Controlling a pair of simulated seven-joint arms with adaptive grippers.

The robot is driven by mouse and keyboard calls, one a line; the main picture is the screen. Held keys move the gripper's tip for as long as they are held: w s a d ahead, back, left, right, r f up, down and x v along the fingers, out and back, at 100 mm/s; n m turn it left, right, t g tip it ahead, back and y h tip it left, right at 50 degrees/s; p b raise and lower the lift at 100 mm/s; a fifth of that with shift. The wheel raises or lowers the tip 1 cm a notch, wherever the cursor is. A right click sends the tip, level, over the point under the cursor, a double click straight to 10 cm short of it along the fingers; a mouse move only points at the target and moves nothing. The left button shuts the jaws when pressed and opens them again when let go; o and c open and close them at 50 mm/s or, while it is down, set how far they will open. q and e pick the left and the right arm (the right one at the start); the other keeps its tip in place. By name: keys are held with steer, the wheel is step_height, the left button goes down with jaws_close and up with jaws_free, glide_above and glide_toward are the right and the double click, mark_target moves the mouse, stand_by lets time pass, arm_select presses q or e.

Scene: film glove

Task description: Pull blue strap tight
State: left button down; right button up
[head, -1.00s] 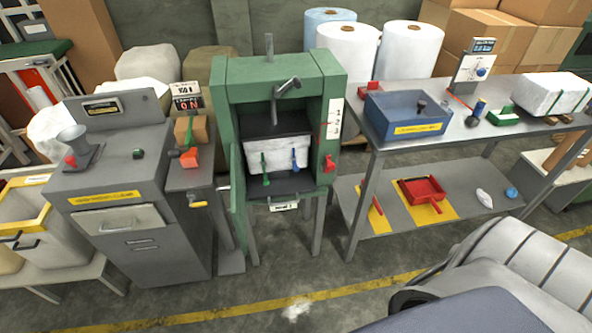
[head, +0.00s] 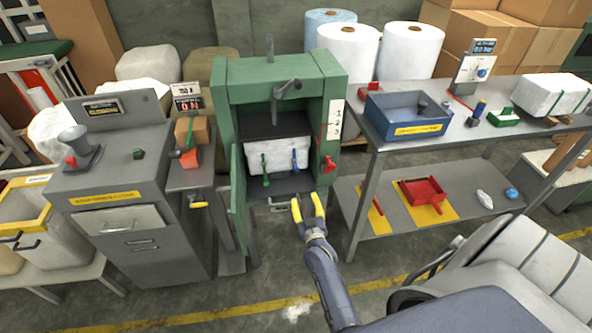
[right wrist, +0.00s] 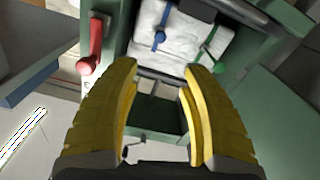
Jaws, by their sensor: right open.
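The blue strap (head: 295,160) hangs down the front of a white bale (head: 279,156) inside the green press (head: 227,97). A green strap (head: 264,169) hangs to its left in the head view. In the right wrist view the blue strap (right wrist: 160,38) shows beyond the fingertips, with the green strap (right wrist: 214,50) to its right. My right gripper (head: 309,203) has yellow fingers, open and empty. It is in front of the press, below and apart from the blue strap. My left gripper is not in view.
A red handle (head: 328,165) sits on the press's right post. The press's green door (head: 238,195) stands open at left. A metal table (head: 365,190) with a blue bin (head: 408,113) stands to the right. A grey machine (head: 135,215) stands at left.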

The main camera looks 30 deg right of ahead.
mark_target(297, 171)
steer(key=x, duration=1.7)
steer(key=shift+w, duration=0.2)
steer(key=shift+c, duration=0.2)
